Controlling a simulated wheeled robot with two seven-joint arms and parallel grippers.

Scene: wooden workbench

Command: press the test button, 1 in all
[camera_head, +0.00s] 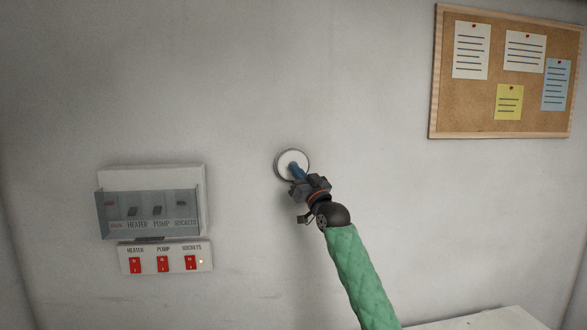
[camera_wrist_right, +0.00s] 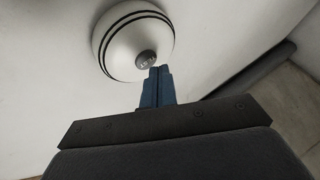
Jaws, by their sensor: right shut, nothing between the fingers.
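A round white unit (camera_head: 291,157) is mounted on the wall, with its middle partly covered by my right gripper in the head view. In the right wrist view the unit (camera_wrist_right: 122,30) is a white dome with dark rings. The small grey test button (camera_wrist_right: 145,60) stands at its centre, with lettering too small to read. My right gripper (camera_head: 293,167) is shut and empty, its blue fingers (camera_wrist_right: 159,72) pointing at the unit. The fingertips are right beside the button's edge; I cannot tell whether they touch it. My left gripper is not in view.
A breaker box (camera_head: 150,175) with a tinted cover is on the wall at the left. Below it is a panel with red switches (camera_head: 163,264). A cork board (camera_head: 477,100) with pinned notes hangs at upper right. A pale surface (camera_head: 485,320) shows at bottom right.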

